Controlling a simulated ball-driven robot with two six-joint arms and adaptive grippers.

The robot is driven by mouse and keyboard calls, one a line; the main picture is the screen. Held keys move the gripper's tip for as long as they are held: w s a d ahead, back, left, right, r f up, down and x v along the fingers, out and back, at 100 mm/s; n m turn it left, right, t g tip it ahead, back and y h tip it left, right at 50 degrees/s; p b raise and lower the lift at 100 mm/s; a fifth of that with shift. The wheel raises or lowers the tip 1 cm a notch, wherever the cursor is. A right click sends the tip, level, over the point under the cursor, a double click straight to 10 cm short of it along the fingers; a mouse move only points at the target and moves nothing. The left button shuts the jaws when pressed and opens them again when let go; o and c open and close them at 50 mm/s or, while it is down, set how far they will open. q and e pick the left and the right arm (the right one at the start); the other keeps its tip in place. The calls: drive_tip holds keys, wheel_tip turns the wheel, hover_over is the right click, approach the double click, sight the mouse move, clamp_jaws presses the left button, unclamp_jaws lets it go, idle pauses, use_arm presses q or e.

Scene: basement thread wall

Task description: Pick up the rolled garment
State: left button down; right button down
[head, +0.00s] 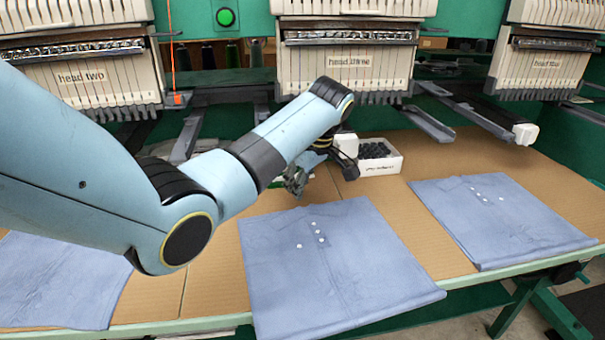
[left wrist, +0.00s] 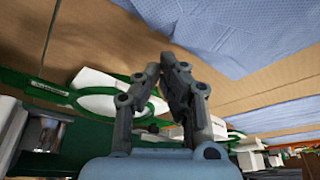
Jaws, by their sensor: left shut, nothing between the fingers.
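No garment in view looks rolled; the blue garments lie flat on the brown table. One garment (head: 325,265) lies in the middle and hangs a little over the front edge. Another garment (head: 500,220) lies to the right, and a third garment (head: 60,280) at the left is partly hidden by my left arm. My left gripper (head: 296,182) is over the table behind the middle garment, beside a small white box. In the left wrist view its fingers (left wrist: 162,68) are together and empty, with blue cloth (left wrist: 225,35) apart from them. My right gripper is out of view.
The white box (head: 380,166) of dark small pieces stands behind the garments. Embroidery heads (head: 345,60) and their metal arms (head: 430,122) overhang the table's back. Bare table (head: 420,245) shows between the middle and right garments.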

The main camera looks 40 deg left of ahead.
use_arm(q)
drive_tip(key=shift+x, duration=0.85)
drive_tip(key=shift+f, duration=0.15)
drive_tip(key=shift+d+r+p, duration=0.2)
drive_tip(key=shift+d+p, duration=0.45)
drive_tip(key=shift+p, duration=0.1)
drive_tip(key=shift+d, duration=0.35)
drive_tip(key=shift+f, duration=0.2)
